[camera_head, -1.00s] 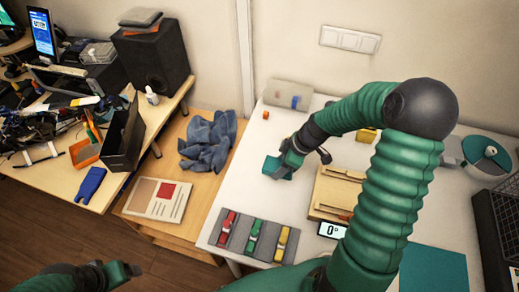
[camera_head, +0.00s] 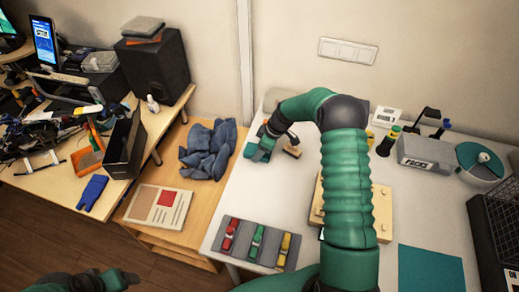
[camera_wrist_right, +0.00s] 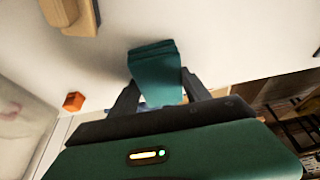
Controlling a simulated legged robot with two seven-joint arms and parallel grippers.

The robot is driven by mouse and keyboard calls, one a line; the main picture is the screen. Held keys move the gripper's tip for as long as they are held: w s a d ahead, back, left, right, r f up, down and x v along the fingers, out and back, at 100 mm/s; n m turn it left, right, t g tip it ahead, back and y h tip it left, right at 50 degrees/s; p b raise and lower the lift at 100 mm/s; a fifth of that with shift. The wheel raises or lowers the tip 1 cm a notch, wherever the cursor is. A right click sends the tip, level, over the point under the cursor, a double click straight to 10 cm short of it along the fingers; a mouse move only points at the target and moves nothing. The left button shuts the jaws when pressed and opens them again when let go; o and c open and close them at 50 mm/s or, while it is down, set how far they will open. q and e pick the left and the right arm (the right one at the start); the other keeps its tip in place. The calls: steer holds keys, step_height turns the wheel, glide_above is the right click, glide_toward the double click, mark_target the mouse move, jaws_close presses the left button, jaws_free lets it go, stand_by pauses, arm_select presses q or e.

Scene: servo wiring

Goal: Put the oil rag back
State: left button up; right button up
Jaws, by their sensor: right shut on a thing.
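My right gripper (camera_wrist_right: 160,92) is shut on a folded dark green cloth (camera_wrist_right: 155,68), which looks like the oil rag. In the head view this cloth (camera_head: 259,152) shows small at the tip of my right arm, above the left back part of the white table (camera_head: 225,190). The wrist view shows its layered folds beyond the fingers; I cannot tell whether it touches the table. A crumpled blue cloth (camera_head: 207,150) lies on the wooden shelf to the left. My left gripper (camera_head: 122,279) is at the bottom left, empty, over the floor; its jaw opening is unclear.
A small orange cube (camera_wrist_right: 73,101) and a wooden block (camera_wrist_right: 72,14) are near the held cloth. A grey tray (camera_head: 254,246) with red, green and yellow pieces stands at the front. A teal mat (camera_head: 430,272) lies at the right, near a black wire basket (camera_head: 490,225).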

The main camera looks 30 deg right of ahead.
steer(key=o, duration=0.8)
steer(key=shift+f, duration=0.1)
steer(key=o, duration=0.4)
steer(key=shift+d, duration=0.4)
steer(key=shift+a, duration=0.15)
